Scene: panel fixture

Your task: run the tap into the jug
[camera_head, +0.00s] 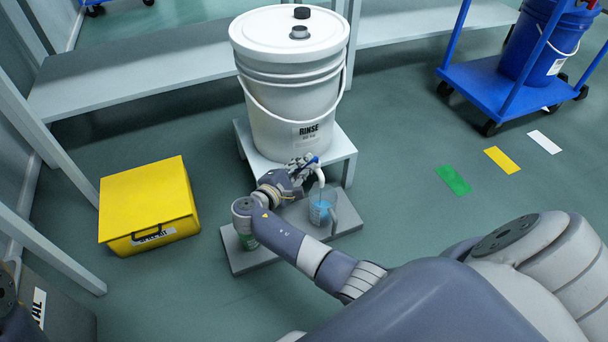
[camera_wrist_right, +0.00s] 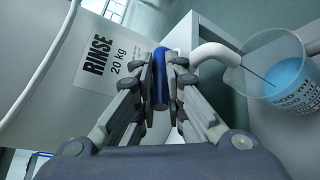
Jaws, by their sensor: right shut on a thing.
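The white tub labelled RINSE (camera_head: 290,95) stands on a low white stand, with a white tap spout (camera_head: 320,174) near its base. My right gripper (camera_head: 307,165) is shut on the tap's blue handle (camera_wrist_right: 161,80), which sits between its fingers in the wrist view. The clear jug (camera_head: 322,208) stands upright below the spout and holds blue liquid. In the wrist view a thin blue stream runs from the spout (camera_wrist_right: 217,52) into the jug (camera_wrist_right: 285,80). My left gripper is out of view.
The jug stands on a grey slab (camera_head: 345,218) on the floor; a green object (camera_head: 248,241) is partly hidden by my right arm. A yellow box (camera_head: 148,200) is at left. A blue trolley (camera_head: 510,95) is at upper right.

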